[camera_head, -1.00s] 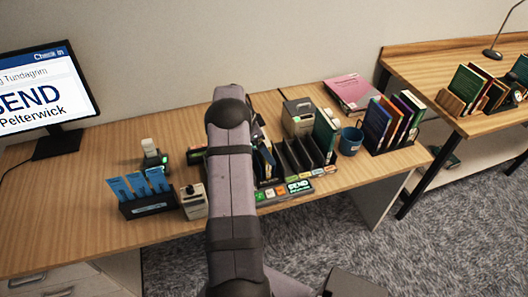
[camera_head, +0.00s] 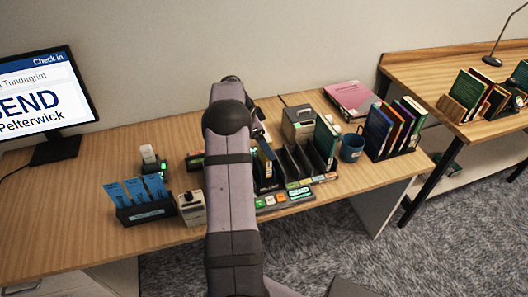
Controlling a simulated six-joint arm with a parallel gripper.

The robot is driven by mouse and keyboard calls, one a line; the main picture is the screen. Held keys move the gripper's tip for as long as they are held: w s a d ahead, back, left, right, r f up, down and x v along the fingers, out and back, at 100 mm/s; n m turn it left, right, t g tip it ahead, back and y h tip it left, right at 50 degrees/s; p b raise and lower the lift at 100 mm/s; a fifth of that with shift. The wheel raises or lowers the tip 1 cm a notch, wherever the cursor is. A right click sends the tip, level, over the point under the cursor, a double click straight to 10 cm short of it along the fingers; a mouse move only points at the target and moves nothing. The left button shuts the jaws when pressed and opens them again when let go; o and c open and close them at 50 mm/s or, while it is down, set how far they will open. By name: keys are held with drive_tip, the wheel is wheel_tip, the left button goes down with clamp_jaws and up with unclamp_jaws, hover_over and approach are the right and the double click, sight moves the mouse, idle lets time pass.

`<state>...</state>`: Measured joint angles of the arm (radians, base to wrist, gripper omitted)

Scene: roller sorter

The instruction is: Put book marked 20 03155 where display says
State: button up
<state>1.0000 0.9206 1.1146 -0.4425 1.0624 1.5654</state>
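The monitor (camera_head: 45,100) at the left reads "Check in", "Tundagrim" and "SEND Pelterwick", its left edge cut off. A dark sorter rack (camera_head: 297,160) with upright dividers stands on the desk right of my arm. A dark book with a yellowish edge (camera_head: 266,160) stands at its left end, and a green book (camera_head: 325,142) at its right end. No number is readable on any book, so I cannot tell which is 20 03155. My wrist (camera_head: 258,125) shows partly behind my arm, above the rack's left end. My gripper's fingers are hidden.
A holder with blue cards (camera_head: 145,212), a beige device (camera_head: 191,208) and a scanner (camera_head: 150,157) stand left of my arm. A grey box (camera_head: 299,117), a blue mug (camera_head: 352,147) and a rack of books (camera_head: 392,135) stand right. A second desk (camera_head: 440,60) is farther right.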

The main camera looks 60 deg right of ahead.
wheel_tip(320, 180, up, 5)
drive_tip(key=shift+r+b, duration=0.15)
drive_tip(key=shift+b, duration=0.4)
drive_tip(key=s+d+f+g+h+p, duration=0.2)
drive_tip(key=s+d+p, duration=0.2)
drive_tip(key=s+d, duration=0.7)
drive_tip(key=shift+d+g+h+p, duration=0.4)
drive_tip(key=shift+d, duration=0.1)
drive_tip(key=shift+f, duration=0.25)
wheel_tip(320, 180, down, 7)
drive_tip(key=b, duration=0.6)
drive_tip(key=shift+f+b, duration=0.9)
drive_tip(key=shift+b, duration=0.35)
drive_tip(key=o, duration=1.2)
